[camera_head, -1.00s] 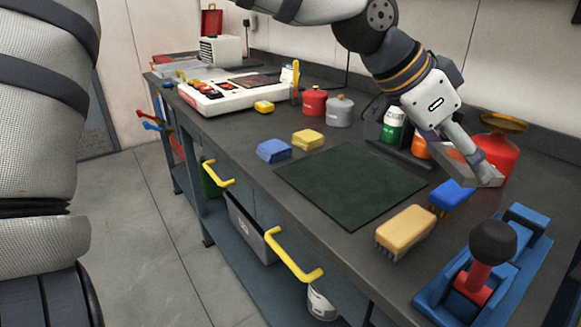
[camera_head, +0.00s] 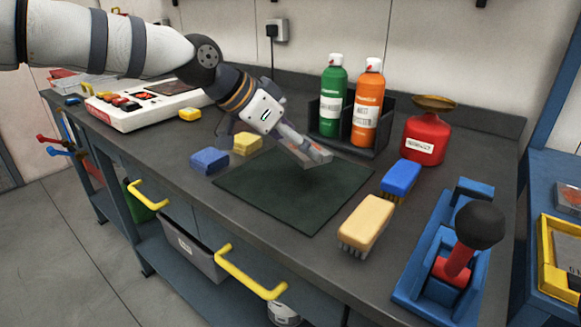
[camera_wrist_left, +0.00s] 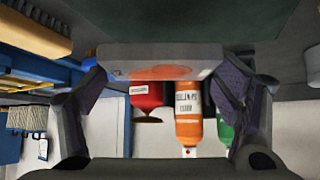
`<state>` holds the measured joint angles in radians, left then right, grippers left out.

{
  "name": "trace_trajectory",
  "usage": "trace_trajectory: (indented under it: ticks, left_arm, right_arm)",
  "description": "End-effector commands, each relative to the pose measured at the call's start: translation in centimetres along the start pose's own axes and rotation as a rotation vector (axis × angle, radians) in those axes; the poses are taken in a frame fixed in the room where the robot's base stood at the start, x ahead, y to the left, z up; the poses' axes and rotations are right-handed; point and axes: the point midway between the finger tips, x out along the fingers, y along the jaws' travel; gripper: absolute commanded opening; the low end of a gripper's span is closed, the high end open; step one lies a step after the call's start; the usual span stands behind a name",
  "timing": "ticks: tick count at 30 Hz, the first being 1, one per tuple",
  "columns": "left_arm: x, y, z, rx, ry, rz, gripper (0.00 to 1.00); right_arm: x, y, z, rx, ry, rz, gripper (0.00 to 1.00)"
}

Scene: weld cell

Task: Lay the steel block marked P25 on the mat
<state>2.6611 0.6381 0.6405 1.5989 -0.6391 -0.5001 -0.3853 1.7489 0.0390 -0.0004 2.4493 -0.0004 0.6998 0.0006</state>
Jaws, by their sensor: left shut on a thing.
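My left gripper (camera_head: 306,152) reaches in from the left and is shut on a grey steel block (camera_head: 319,155). The block is held over the back part of the dark green mat (camera_head: 270,197), with a shadow below it on the mat. In the left wrist view the block (camera_wrist_left: 150,53) spans between the two fingers (camera_wrist_left: 160,95), with an orange patch on its face; I cannot read a mark on it. The mat (camera_wrist_left: 190,20) fills the top of that upside-down view. The mat is bare. My right gripper is not in view.
A tan brush (camera_head: 366,222) and a blue brush (camera_head: 401,178) lie right. Green (camera_head: 333,95) and orange (camera_head: 368,105) bottles and a red can (camera_head: 426,138) stand behind.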

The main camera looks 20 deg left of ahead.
Motion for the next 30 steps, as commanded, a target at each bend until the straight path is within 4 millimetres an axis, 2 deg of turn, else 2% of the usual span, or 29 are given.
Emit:
trace_trajectory:
  ticks: [1,3,11,15,26,27,29,30]
  left_arm:
    - [0.9,-0.8,0.6,-0.006,0.003,0.001,0.23]
    - [1.5,-1.6,1.1,-0.002,0.005,-0.001,0.23]
    - [2.9,-3.2,2.5,-0.001,0.007,-0.003,0.23]
    - [4.5,-3.1,4.1,0.002,0.009,-0.004,0.23]
    - [4.7,-3.0,4.3,0.003,0.011,-0.005,0.23]
    - [4.8,-3.0,4.5,0.002,0.006,-0.003,0.85]
    - [4.8,-3.0,4.5,0.003,0.006,-0.003,0.99]
    - [4.8,-3.0,4.5,0.003,0.006,-0.003,1.00]
  right_arm:
    - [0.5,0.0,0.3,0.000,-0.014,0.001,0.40]
    - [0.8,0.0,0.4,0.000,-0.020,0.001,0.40]
    - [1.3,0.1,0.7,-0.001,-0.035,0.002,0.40]
    - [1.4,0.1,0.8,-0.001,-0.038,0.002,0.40]
    - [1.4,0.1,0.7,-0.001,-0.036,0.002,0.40]
    - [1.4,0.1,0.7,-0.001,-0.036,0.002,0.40]
    - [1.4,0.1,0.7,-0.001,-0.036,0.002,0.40]
    - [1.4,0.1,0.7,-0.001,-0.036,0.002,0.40]
